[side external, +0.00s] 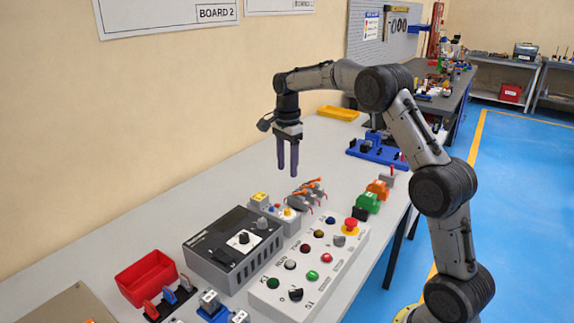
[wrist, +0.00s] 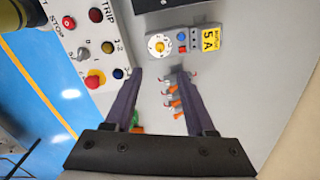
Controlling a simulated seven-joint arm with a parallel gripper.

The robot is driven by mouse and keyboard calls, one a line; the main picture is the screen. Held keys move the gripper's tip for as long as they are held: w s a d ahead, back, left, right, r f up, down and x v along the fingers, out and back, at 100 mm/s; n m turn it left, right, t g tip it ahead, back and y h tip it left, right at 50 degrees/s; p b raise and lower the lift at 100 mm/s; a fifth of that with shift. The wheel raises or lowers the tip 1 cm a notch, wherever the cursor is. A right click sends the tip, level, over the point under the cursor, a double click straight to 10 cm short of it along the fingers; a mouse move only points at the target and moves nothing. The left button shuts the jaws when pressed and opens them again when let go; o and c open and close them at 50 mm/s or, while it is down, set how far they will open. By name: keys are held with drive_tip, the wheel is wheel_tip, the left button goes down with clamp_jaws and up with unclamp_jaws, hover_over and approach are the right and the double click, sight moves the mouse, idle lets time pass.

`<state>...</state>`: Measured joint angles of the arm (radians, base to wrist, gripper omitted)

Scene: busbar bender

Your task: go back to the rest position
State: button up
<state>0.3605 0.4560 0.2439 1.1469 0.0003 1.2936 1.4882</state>
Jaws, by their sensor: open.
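My gripper (side external: 288,158) hangs from the arm with its fingers pointing down, high above the table and touching nothing. In the wrist view its two dark fingers (wrist: 160,103) stand apart with nothing between them. Beyond the fingertips, several orange-tipped parts (wrist: 175,102) lie on the grey table. In the side view these orange-tipped parts (side external: 308,192) lie a little below and right of the gripper.
A grey control panel (side external: 348,262) with coloured buttons and a dark-topped grey box (side external: 232,247) stand in front. A red bin (side external: 146,277) is at front left. Green (side external: 367,203) and orange (side external: 378,189) blocks line the right edge. A yellow tray (side external: 338,113) lies behind.

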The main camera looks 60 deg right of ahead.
drive_tip(key=s+a+r+n+t, duration=0.1)
drive_tip(key=s+a+r+t, duration=0.1)
drive_tip(key=a+r, duration=0.5)
drive_tip(key=s+a+r+n+t, duration=0.2)
drive_tip(key=s+a+r+n, duration=0.3)
drive_tip(key=s+r, duration=0.5)
drive_tip(key=s+a+f+n+t, duration=0.1)
drive_tip(key=s+a+f+n, duration=0.15)
drive_tip(key=s, duration=0.45)
drive_tip(key=s+a+f+n, duration=0.1)
drive_tip(key=s+a+n, duration=0.25)
drive_tip(key=s, duration=0.35)
drive_tip(key=s+f+n, duration=0.5)
drive_tip(key=f+n, duration=0.3)
drive_tip(key=n, duration=0.1)
drive_tip(key=shift+s+t, duration=0.15)
drive_tip(key=shift+t, duration=0.15)
